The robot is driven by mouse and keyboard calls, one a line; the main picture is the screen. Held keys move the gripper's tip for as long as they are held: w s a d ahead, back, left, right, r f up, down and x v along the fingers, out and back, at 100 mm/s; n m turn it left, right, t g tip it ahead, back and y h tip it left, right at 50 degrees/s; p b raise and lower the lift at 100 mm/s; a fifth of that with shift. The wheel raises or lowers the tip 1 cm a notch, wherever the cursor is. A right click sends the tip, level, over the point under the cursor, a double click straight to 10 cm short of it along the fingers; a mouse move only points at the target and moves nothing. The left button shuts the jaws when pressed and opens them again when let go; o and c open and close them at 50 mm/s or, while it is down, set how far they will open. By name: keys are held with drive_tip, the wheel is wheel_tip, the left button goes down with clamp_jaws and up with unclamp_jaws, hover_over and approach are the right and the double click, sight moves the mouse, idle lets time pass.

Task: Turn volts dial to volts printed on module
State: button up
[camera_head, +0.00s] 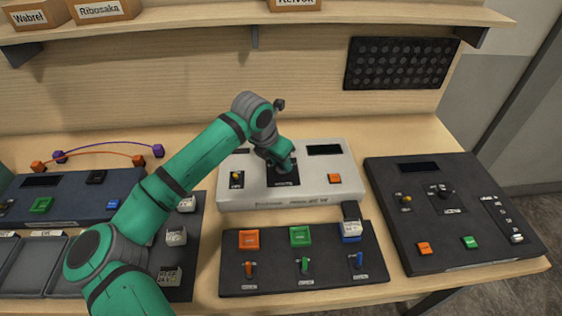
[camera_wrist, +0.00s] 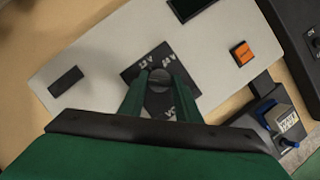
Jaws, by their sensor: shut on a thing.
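The volts dial (camera_wrist: 160,78) is a dark round knob on a black plate (camera_wrist: 181,62) in the middle of the white console (camera_head: 345,158). In the wrist view the plate carries white volt marks, partly hidden by my fingers. My gripper (camera_wrist: 160,88) points down at the plate and is shut on the dial, one green finger on each side. In the head view my gripper (camera_head: 283,165) covers the dial. A module (camera_wrist: 284,118) with a printed label sits in a holder in front of the console; its print is too small to read surely. It also shows in the head view (camera_head: 350,231).
The white console has a dark display (camera_head: 324,150), an orange button (camera_head: 334,178) and a yellow-tipped switch (camera_head: 237,176). A dark panel (camera_head: 300,275) with coloured blocks and levers lies in front. A black console (camera_head: 455,210) stands right, and a shelf (camera_head: 250,22) runs above.

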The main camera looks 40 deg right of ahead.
drive_tip(key=m, duration=0.2)
drive_tip(key=m+g, duration=0.2)
drive_tip(key=m, duration=0.1)
drive_tip(key=shift+w+m, duration=0.25)
drive_tip(key=shift+m, duration=0.05)
drive_tip(key=m+g, duration=0.1)
drive_tip(key=m, duration=0.1)
drive_tip(key=m+g, duration=0.1)
drive_tip(key=m, duration=0.2)
drive_tip(key=shift+w+d+y, duration=0.1)
drive_tip(key=shift+w+y, duration=0.05)
drive_tip(key=shift+y, duration=0.25)
drive_tip(key=m+y, duration=0.1)
drive_tip(key=m, duration=0.2)
drive_tip(key=m+g, duration=0.1)
drive_tip(key=m, duration=0.1)
drive_tip(key=shift+w+d+m+y, duration=0.1)
drive_tip(key=shift+d+m+y, duration=0.05)
drive_tip(key=shift+m+y, duration=0.25)
drive_tip(key=m, duration=0.2)
drive_tip(key=m+y, duration=0.1)
drive_tip(key=m, duration=0.1)
drive_tip(key=shift+d+m+g+y, duration=0.15)
drive_tip(key=shift+m+g+y, duration=0.15)
drive_tip(key=o, duration=1)
drive_tip(key=shift+r, duration=0.1)
